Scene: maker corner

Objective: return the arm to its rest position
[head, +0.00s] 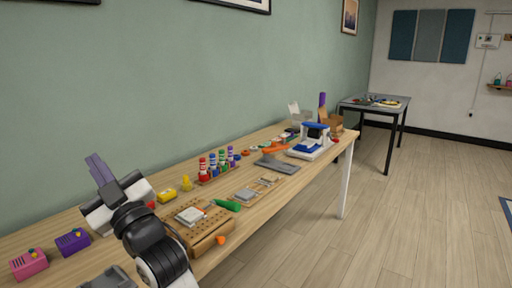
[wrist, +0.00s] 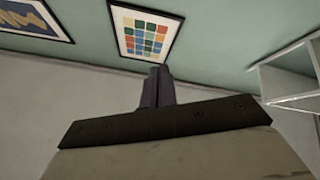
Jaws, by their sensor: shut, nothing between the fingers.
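My gripper (head: 100,170) is at the lower left of the head view, raised over the near part of the long wooden table (head: 135,181). Its fingers point up and a little left, towards the green wall. The wrist view also shows my gripper (wrist: 158,85), with its two dark fingers together and nothing between them. My arm hides part of the table and whatever lies behind it.
A pink box (head: 29,264) and a purple box (head: 73,241) stand left of my arm. A wooden block with holes (head: 207,236) and a green object (head: 228,205) lie right of it. Several coloured bottles stand farther back. The floor (head: 400,220) at right is clear.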

